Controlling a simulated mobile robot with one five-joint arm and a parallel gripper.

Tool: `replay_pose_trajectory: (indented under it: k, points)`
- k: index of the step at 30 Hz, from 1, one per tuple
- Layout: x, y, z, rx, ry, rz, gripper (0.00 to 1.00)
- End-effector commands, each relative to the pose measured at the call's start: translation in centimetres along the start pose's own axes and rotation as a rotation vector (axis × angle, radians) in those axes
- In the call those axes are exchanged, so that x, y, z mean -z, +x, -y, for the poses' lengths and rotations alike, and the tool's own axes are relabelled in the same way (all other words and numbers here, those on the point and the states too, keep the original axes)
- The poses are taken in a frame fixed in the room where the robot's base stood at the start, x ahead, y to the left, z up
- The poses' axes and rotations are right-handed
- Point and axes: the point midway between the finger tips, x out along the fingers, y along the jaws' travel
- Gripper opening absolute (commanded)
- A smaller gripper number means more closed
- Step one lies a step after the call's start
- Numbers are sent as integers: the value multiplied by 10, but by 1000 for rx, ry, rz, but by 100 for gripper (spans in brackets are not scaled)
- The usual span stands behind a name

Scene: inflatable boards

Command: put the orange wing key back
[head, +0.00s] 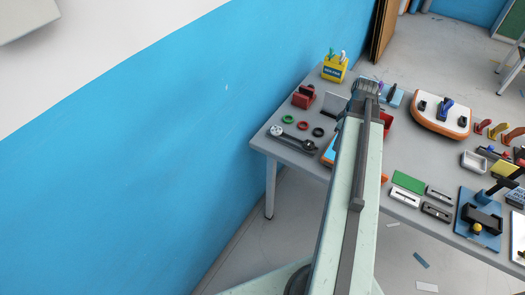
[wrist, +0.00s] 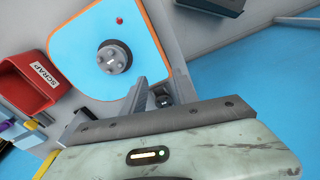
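Several small wing-shaped pieces stand at the right of the table in the head view; an orange one (head: 482,126) looks like the wing key, but I cannot be sure. A white board with an orange rim (head: 437,124) lies to their left, with a blue wing-shaped piece (head: 446,106) upright on it. In the wrist view, a blue board with an orange rim (wrist: 82,40) carries a grey round valve (wrist: 114,57) and a small red knob (wrist: 120,20). My gripper (wrist: 107,108) looks open, its fingers apart beside this board, nothing visible between them. My arm hides part of the table in the head view.
A red SCRAP bin (wrist: 35,85) is left of the blue board. A yellow pen holder (head: 335,69), red block (head: 303,96), wrench (head: 292,138) and rings (head: 302,125) occupy the table's left end. A green mat (head: 408,182) and fixtures (head: 479,218) fill the front right. A blue wall is left.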

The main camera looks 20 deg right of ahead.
Motion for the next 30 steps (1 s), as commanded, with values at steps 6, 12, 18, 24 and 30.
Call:
replay_pose_trajectory:
  k: [6, 12, 18, 24, 30]
  points:
    - [148, 17, 147, -17, 196, 45, 36]
    - [209, 26, 260, -47, 353, 58, 36]
    - [222, 28, 294, -58, 413, 57, 36]
    - [222, 29, 294, -58, 415, 57, 36]
    - [220, 63, 292, -57, 415, 57, 36]
